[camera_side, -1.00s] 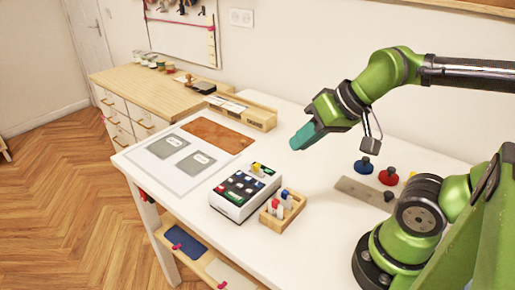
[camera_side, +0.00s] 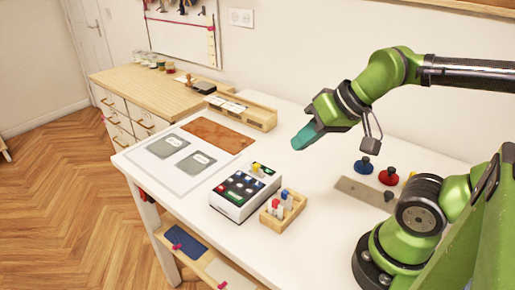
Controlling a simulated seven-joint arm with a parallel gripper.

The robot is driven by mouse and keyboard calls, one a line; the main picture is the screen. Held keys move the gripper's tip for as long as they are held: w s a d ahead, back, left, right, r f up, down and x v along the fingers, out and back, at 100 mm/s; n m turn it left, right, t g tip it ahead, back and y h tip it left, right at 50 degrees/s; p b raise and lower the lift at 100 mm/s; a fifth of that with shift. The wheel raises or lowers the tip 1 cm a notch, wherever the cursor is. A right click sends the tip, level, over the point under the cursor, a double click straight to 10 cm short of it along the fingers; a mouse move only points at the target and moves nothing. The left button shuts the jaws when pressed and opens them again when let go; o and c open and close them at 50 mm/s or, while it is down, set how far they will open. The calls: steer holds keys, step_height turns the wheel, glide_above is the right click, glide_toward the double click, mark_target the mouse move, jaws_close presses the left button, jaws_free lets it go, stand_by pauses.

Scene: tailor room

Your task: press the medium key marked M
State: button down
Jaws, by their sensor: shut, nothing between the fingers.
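The key box (camera_side: 243,194) is a white box with a dark top on the white table. Its top carries several small keys in white, blue, red and other colours, and a yellow piece stands at its back edge. The letters on the keys are too small to read, so I cannot tell which one is marked M. My gripper (camera_side: 296,144) has teal fingers and is shut and empty. It hangs in the air above the table, up and to the right of the key box, apart from it.
A small wooden rack (camera_side: 283,207) with red, white and blue pieces stands right of the key box. Blue (camera_side: 364,166) and red (camera_side: 388,176) knobbed pieces stand by a grey-brown strip (camera_side: 359,191). A white sheet with grey patches (camera_side: 172,178) and a brown mat (camera_side: 216,135) lie left.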

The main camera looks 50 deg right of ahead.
stand_by(0.7)
steer(key=m+y, duration=0.4)
steer(key=m, duration=1.1)
glide_above(252, 178)
step_height(252, 178, down, 8)
steer(key=shift+r, duration=0.2)
steer(key=shift+f, duration=0.1)
steer(key=shift+f, duration=4.35)
